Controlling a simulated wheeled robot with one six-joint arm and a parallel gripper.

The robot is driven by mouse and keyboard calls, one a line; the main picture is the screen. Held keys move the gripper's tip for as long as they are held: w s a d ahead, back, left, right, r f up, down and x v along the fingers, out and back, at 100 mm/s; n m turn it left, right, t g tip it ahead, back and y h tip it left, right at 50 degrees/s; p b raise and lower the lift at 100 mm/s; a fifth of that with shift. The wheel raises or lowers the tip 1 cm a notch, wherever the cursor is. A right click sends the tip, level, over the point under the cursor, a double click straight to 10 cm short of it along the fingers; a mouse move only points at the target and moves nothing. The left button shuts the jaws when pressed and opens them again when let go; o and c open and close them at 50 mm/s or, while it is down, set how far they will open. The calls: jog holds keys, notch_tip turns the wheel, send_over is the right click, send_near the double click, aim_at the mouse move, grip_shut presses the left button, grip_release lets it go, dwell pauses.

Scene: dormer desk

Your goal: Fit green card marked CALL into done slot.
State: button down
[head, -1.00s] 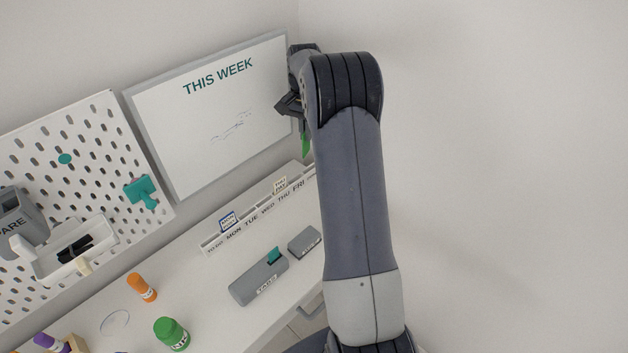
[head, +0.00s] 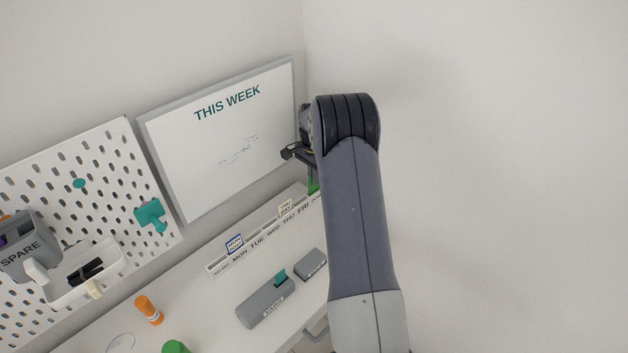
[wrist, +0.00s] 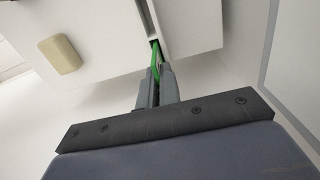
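My gripper (wrist: 158,88) is shut on the green card (wrist: 155,56), which shows as a thin green edge between and beyond the fingertips. The card's marking cannot be read. In the head view the green card (head: 313,186) hangs below my gripper (head: 306,160), at the right end of the white week rack (head: 228,264). The rack's labels run from TO DO through MON to FRI; its far right end, with any done slot, is hidden behind my arm. In the wrist view the card's far end meets the rack's groove (wrist: 147,18); whether it is inside cannot be told.
Two cards, one blue-edged (head: 235,245) and one pale (head: 285,208), stand in the rack. A grey TABS box (head: 265,302) and a smaller grey block (head: 311,264) lie in front. The whiteboard (head: 220,140) stands behind. A beige block (wrist: 60,54) lies beside the rack.

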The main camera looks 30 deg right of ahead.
jog(key=shift+f, duration=0.85)
jog(key=shift+f, duration=0.1)
jog(key=c, duration=1.6)
grip_release()
jog(key=shift+c, duration=0.2)
notch_tip(320, 180, up, 12)
jog(key=b, duration=0.1)
jog(key=shift+b, duration=0.4)
